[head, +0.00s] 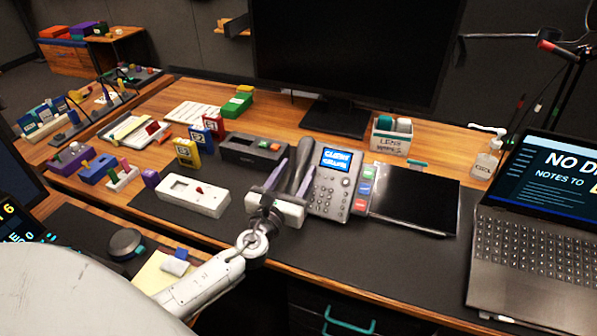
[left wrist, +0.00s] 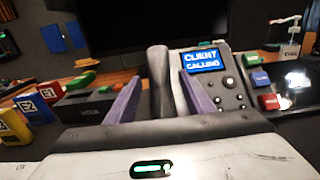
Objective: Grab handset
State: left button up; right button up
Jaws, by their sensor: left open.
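The desk phone (head: 335,186) stands on the dark desk mat with its blue screen (head: 336,160) lit; in the left wrist view the screen (left wrist: 201,61) reads "CLIENT CALLING". The dark grey handset (head: 302,158) lies along the phone's left side. My left gripper (head: 296,168) is open at the handset, with its purple fingers pointing away from me. In the left wrist view the handset (left wrist: 158,82) stands between the two fingers, with a gap visible on its left side. Whether the right finger touches it I cannot tell. The gripper body hides the handset's near end. My right gripper is not in view.
A white switch box (head: 193,195) and a dark grey box (head: 252,149) stand left of the phone. A black tablet (head: 414,200) lies on its right, with a laptop (head: 530,235) further right. The monitor (head: 355,50) stands behind. The mat in front is mostly clear.

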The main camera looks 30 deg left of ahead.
pick_arm(q)
grip_shut()
